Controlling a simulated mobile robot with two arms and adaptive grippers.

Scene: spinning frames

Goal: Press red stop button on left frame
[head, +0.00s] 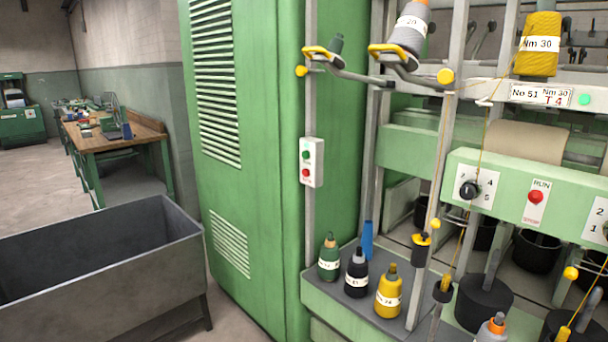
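A small white switch box (312,163) is fixed to a grey upright post at the left end of the green spinning machine. It carries a green button (306,154) above a red button (305,173). Farther right, a white RUN/STOP plate (536,203) on a green rail has one red control (533,197). A black knob (468,189) sits on a numbered plate left of it. Neither of my grippers shows in the head view, and nothing touches the buttons.
A tall green cabinet (270,120) stands left of the post. Three bobbins, green (329,258), black (357,274) and yellow (389,291), stand on a grey ledge below the box. A grey metal bin (110,285) fills the lower left. Bare floor (35,185) shows behind it.

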